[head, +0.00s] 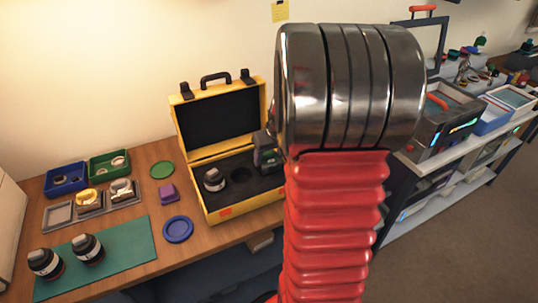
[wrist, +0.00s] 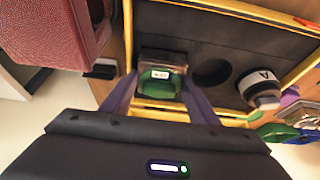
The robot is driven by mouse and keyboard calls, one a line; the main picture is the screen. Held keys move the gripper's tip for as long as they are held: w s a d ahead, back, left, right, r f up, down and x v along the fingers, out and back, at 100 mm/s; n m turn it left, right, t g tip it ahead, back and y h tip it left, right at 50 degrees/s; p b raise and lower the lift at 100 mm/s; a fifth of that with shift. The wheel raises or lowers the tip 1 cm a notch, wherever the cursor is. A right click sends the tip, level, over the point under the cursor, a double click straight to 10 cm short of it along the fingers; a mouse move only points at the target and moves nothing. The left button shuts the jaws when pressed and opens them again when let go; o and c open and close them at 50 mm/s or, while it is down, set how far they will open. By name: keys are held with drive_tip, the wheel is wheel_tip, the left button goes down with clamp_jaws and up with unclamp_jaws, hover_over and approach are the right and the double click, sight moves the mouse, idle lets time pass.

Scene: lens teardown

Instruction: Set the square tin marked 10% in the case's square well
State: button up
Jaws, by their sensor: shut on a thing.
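The square tin (wrist: 162,77) is dark green with a small white label, whose text is too small to read surely. My gripper (wrist: 158,92) is shut on it, one finger on each side. The case's dark foam has a round empty well (head: 241,176) in the middle and a black lens with a white band (head: 214,180) at the left. The square well is hidden under the tin and gripper. I cannot tell whether the tin is seated or above it.
Left of the case are a purple block (head: 168,192), a green disc (head: 162,169) and a blue disc (head: 178,229). A grey tray (head: 58,216) and blue (head: 66,179) and green (head: 110,165) bins stand farther left. Two lenses stand on a green mat (head: 125,240). The case lid (head: 222,118) stands open behind.

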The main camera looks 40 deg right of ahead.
drive_tip(key=shift+f, duration=0.95)
drive_tip(key=o, duration=1.1)
drive_tip(key=shift+d, duration=0.1)
drive_tip(key=shift+c, duration=0.9)
drive_tip(key=shift+r, duration=0.1)
drive_tip(key=shift+d+r, duration=0.1)
drive_tip(key=shift+r, duration=0.85)
drive_tip(key=shift+o, duration=0.9)
drive_tip(key=shift+r, duration=0.25)
drive_tip(key=shift+a+r, duration=0.2)
drive_tip(key=shift+r, duration=3)
